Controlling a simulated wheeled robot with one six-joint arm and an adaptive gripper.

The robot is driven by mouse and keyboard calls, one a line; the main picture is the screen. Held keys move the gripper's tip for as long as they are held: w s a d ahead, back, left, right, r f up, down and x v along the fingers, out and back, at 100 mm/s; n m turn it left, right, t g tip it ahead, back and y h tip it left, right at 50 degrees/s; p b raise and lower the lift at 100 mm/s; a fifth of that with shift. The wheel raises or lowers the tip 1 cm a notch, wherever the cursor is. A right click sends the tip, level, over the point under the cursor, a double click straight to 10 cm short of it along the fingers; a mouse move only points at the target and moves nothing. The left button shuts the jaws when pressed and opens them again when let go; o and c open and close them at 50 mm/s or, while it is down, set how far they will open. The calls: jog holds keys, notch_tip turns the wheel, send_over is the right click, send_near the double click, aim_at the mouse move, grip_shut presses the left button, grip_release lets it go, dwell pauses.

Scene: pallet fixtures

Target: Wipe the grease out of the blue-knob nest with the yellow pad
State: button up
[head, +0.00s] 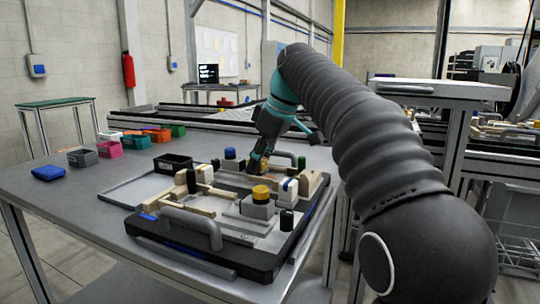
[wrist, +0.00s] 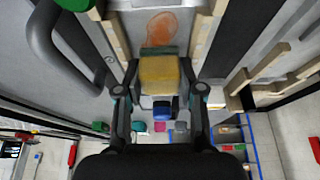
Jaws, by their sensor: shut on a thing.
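My gripper (wrist: 160,88) is shut on the yellow pad (wrist: 160,73), which has a dark green layer along one edge. A reddish-brown grease smear (wrist: 162,27) lies on the grey floor between two wooden rails, just beyond the pad in the wrist view. Whether the pad touches the floor I cannot tell. In the head view my gripper (head: 256,163) is low over the far part of the fixture pallet (head: 185,249). The blue knob (head: 230,153) stands on a grey block just left of it. The nest floor is mostly hidden there.
A yellow knob (head: 261,193) stands nearer on the pallet, and a green knob (head: 301,162) at its far right.

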jog(key=shift+a+f, duration=0.25)
jog(key=shift+f, duration=0.2)
jog(key=shift+a+r+p, duration=0.25)
jog(key=shift+r+p, duration=0.8)
jog(key=shift+p, duration=0.1)
jog(key=shift+w+d+r, duration=0.1)
jog(key=shift+d+r, duration=0.05)
jog(key=shift+r, duration=0.55)
jog(key=shift+d+r, duration=0.15)
jog(key=shift+r, duration=1.3)
jog(key=shift+r, duration=1.5)
